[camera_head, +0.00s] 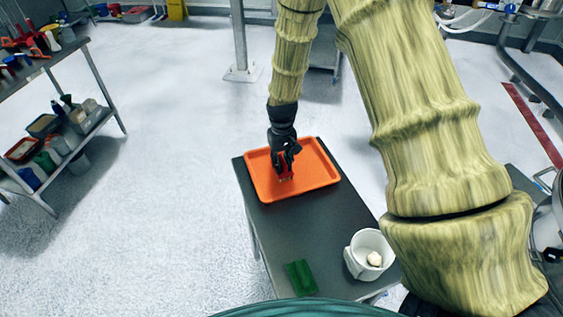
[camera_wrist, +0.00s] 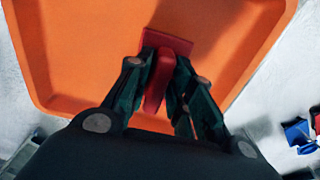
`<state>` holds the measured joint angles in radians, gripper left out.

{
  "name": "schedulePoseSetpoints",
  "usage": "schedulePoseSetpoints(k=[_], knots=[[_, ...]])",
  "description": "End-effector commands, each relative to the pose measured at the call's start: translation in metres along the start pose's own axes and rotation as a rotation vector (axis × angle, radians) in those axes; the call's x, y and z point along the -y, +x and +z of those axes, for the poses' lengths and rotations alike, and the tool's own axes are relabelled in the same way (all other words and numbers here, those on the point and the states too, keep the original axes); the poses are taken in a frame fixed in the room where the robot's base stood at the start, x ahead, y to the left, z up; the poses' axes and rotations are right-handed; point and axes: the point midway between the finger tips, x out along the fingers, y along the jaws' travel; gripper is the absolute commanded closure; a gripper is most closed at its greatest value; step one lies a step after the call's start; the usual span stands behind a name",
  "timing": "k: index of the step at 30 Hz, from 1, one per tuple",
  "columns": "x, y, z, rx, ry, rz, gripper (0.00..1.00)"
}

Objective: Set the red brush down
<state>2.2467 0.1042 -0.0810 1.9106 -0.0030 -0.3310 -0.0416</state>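The red brush (camera_head: 285,174) is at the orange tray, below my gripper (camera_head: 284,160). In the wrist view the red brush (camera_wrist: 157,82) has its handle between my two fingers (camera_wrist: 160,75), which are closed in on it. The orange tray (camera_head: 321,171) lies on the far end of the dark table and fills much of the wrist view (camera_wrist: 80,50). The brush is over the tray's floor, low down. I cannot tell whether it touches the tray.
The dark table (camera_head: 290,232) also holds a green brush or block (camera_head: 301,278) and a white container (camera_head: 357,267) with a pale lump (camera_head: 375,259) inside, both nearer me. A shelf rack (camera_head: 84,128) with tools and bins stands at left. Open floor (camera_head: 170,200) lies between.

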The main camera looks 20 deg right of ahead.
Motion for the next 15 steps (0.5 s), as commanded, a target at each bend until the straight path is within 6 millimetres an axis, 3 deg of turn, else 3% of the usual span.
schedulePoseSetpoints(k=[15], knots=[[-0.0005, -0.0069, -0.0004, -0.001, 0.001, 0.000, 0.63]])
